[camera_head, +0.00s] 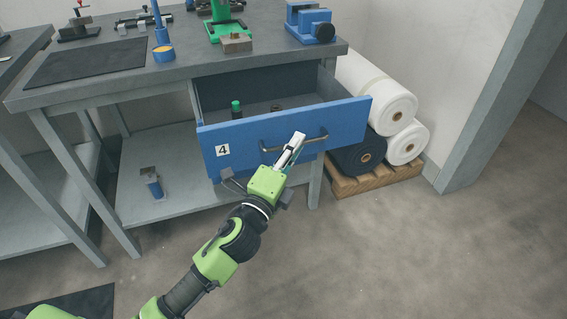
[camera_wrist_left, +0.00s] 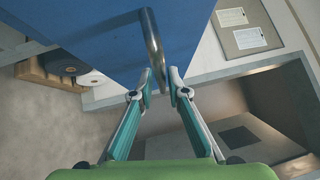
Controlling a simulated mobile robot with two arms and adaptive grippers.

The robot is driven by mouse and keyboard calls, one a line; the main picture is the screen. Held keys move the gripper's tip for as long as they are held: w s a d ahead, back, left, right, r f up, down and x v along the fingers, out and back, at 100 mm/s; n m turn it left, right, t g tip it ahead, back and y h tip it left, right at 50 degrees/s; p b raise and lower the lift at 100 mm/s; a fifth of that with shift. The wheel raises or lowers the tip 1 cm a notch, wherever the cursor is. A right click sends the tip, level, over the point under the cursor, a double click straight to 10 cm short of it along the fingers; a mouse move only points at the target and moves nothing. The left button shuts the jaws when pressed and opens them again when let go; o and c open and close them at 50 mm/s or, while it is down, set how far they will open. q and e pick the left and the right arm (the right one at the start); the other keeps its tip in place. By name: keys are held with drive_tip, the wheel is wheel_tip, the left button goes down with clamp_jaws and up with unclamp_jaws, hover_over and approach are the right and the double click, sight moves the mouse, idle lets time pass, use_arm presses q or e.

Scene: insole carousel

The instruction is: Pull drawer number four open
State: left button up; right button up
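Drawer number four (camera_head: 240,146) is a blue drawer with a "4" label, under the grey workbench. It stands pulled out, with its inside showing from above. Its metal bar handle (camera_head: 318,138) runs across the front; it also shows in the left wrist view (camera_wrist_left: 152,40). My left gripper (camera_head: 298,138) is at the handle in front of the drawer. In the left wrist view its two fingertips (camera_wrist_left: 161,82) lie on either side of the bar, close against it. My right gripper is in neither view.
A green-capped bottle (camera_head: 236,109) stands in the drawer. White and dark rolls lie on a wooden pallet (camera_head: 375,181) to the right. The bench top (camera_head: 180,72) carries a blue vise (camera_head: 309,22) and a green tool (camera_head: 225,25).

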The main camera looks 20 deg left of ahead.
use_arm(q)
drive_tip(key=v, duration=1.1)
drive_tip(key=shift+a, duration=0.1)
